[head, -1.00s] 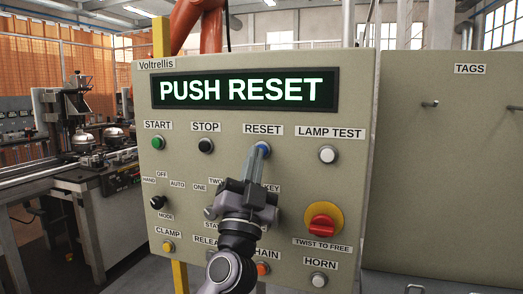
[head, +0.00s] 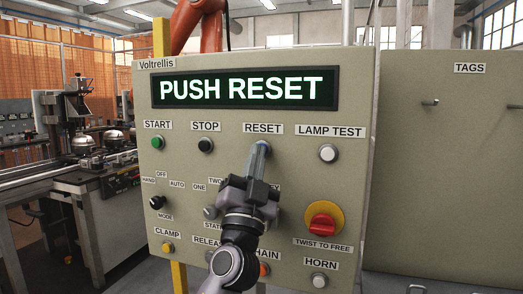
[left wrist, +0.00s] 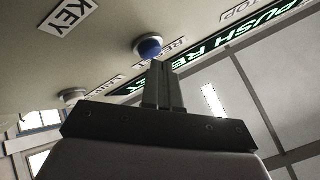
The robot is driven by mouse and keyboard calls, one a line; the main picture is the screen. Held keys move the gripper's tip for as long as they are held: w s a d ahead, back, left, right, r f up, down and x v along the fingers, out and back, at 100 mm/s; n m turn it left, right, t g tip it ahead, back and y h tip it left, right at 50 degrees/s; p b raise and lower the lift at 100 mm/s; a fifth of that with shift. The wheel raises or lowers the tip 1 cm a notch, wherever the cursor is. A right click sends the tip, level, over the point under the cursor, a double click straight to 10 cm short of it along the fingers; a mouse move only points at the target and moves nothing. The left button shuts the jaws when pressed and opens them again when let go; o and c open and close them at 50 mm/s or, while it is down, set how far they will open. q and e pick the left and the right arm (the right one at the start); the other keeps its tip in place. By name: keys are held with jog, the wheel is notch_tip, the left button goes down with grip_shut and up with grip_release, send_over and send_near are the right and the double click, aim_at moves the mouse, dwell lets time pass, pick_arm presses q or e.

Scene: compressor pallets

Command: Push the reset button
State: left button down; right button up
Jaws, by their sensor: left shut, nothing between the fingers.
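The blue reset button (left wrist: 149,47) sits on the panel in a pale round collar, and it shows in the left wrist view just beyond my fingertips. In the head view the reset button (head: 265,146) is mostly hidden behind my fingers, under the RESET label (head: 263,128). My left gripper (head: 259,152) is shut and empty, its fingers pointing up at the button. It also shows in the left wrist view (left wrist: 158,68), with the tips very close to the button; I cannot tell whether they touch. My right gripper is not in view.
The display (head: 243,89) reads PUSH RESET. Nearby are the black stop button (head: 205,145), the white lamp test button (head: 328,153) and a red twist knob on a yellow plate (head: 323,219). My arm covers part of the lower controls. A TAGS board (head: 450,180) stands at right.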

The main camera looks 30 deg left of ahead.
pick_arm(q)
jog(key=shift+w+a+b, duration=0.1)
jog(key=shift+w+b, duration=0.2)
jog(key=shift+w, duration=0.1)
jog(key=shift+s, duration=0.1)
dwell(0.3)
jog(key=shift+s+d, duration=0.2)
jog(key=shift+s, duration=0.65)
jog(key=shift+p, duration=0.3)
jog(key=s+d, duration=0.1)
jog(key=s, duration=0.5)
jog(key=shift+d+p, duration=0.2)
jog(key=shift+p, duration=0.25)
jog(key=shift+w, duration=0.1)
